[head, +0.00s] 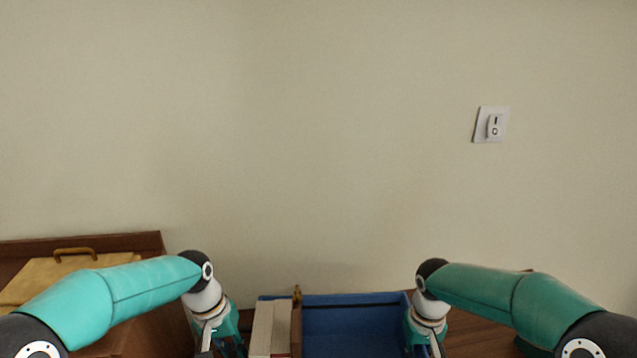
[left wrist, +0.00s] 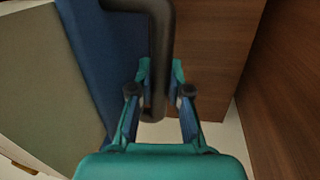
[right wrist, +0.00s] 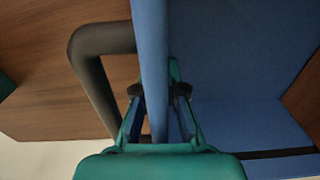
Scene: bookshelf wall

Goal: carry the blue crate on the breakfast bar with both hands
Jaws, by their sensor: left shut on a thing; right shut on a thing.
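The blue crate (head: 350,328) is at the bottom middle of the head view, cut off by the lower edge. A pale box-like thing (head: 262,330) and a brown upright piece stand in its left part. My left gripper (head: 222,350) is at the crate's left side; in the left wrist view its fingers (left wrist: 158,88) are shut around a dark bent handle (left wrist: 158,50) beside the blue wall. My right gripper (head: 427,350) is at the right side; in the right wrist view its fingers (right wrist: 158,90) straddle the blue crate wall (right wrist: 150,40), with a dark handle (right wrist: 88,65) beside it. I cannot tell whether the crate is lifted.
A wooden surface (right wrist: 50,85) lies below the crate. A brown wooden unit (head: 150,270) with a tan handled thing (head: 60,275) stands at left. A plain wall with a switch (head: 490,125) is behind. A dark wood panel (left wrist: 290,80) stands near my left gripper.

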